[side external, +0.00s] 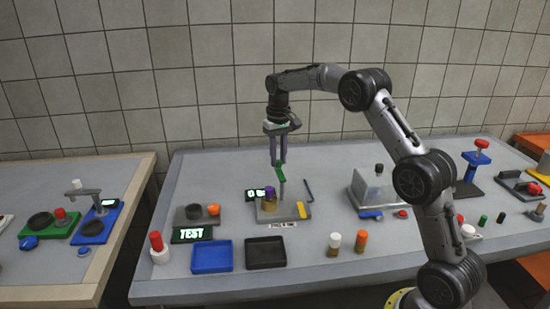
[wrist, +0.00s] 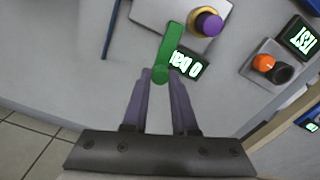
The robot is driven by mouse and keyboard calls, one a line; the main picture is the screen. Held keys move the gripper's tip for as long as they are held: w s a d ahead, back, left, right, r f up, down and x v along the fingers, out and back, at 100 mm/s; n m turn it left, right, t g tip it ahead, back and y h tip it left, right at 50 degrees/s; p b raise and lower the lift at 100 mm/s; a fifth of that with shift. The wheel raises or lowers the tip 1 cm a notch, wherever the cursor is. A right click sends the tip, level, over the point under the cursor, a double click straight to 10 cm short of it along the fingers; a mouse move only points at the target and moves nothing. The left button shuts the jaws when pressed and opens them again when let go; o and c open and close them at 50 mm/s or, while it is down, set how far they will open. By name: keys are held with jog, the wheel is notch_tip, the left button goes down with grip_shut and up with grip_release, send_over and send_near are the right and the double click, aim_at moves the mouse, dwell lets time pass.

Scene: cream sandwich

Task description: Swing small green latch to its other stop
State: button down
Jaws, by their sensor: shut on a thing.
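The small green latch (side external: 281,172) sits atop a thin upright post (side external: 282,191) on a grey base (side external: 268,214). In the wrist view the latch (wrist: 171,42) is a green bar with a rounded near end. My gripper (side external: 278,163) points straight down over it, with its purple fingers close together. In the wrist view the fingertips (wrist: 160,74) meet at the latch's rounded near end and are shut on it. The contact itself is partly hidden. A purple-topped brass knob (side external: 270,194) stands on the same base, left of the post.
A small lit display (wrist: 190,66) lies close beside the latch. A blue rod (side external: 309,190) lies to the right. A blue tray (side external: 212,256) and a black tray (side external: 266,252) lie in front. A grey unit with an orange knob (side external: 214,210) stands to the left.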

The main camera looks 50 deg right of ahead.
aim_at(280, 161)
jog(key=shift+s+d+r+m, duration=0.1)
jog(key=shift+s+d+m, duration=0.1)
jog(key=shift+m, duration=0.4)
jog(key=c, duration=0.7)
grip_release()
notch_tip(280, 161, up, 14)
dwell(0.4)
